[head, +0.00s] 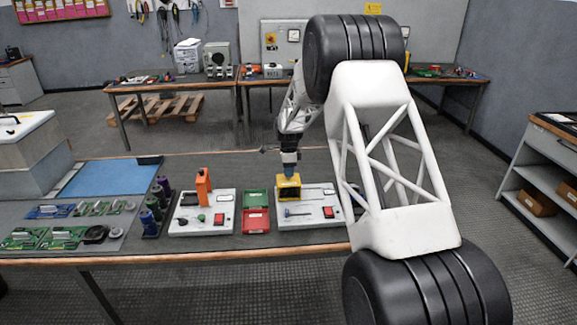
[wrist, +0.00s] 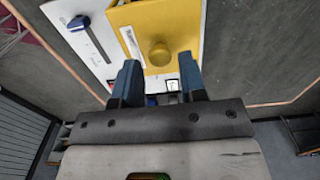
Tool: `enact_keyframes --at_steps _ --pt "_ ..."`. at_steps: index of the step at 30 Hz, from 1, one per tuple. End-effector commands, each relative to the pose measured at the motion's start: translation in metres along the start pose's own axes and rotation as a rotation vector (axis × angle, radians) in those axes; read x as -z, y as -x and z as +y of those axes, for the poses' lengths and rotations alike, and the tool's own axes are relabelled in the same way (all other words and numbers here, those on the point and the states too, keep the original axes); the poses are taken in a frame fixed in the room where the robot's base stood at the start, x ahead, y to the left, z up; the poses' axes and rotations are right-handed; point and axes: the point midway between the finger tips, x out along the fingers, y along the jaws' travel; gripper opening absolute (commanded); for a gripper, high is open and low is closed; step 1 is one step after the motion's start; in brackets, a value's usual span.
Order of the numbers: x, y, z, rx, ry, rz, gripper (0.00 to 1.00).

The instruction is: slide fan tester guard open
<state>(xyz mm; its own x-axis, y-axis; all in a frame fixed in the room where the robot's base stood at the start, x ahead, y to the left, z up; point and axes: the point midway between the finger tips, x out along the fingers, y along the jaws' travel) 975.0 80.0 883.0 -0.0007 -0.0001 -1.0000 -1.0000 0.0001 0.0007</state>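The yellow guard (head: 289,190) sits on the right-hand white tester panel on the bench. In the wrist view the guard (wrist: 172,22) is a yellow block with a round yellow knob (wrist: 159,53) on its face. My gripper (head: 289,172) is directly above the guard, pointing down. In the wrist view my gripper (wrist: 159,66) has its two blue fingers spread, one on each side of the knob with gaps between. It holds nothing. I cannot tell how deep the fingertips reach around the knob. What lies under the guard is hidden.
The white panel (head: 320,194) also carries a slot with a blue-handled slider (wrist: 80,22) and a red switch (head: 328,212). Green and red bins (head: 256,221) stand left of it, then another panel (head: 184,226) with an orange block (head: 203,186). Circuit boards lie farther left.

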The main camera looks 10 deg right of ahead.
Motion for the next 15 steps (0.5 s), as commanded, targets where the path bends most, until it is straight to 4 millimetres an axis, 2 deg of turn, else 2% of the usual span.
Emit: enact_keyframes --at_steps 6,15 --pt "0.0 -0.011 0.0 0.001 0.0 0.0 0.38" --pt "0.0 -0.015 0.0 0.001 0.0 0.0 0.38"
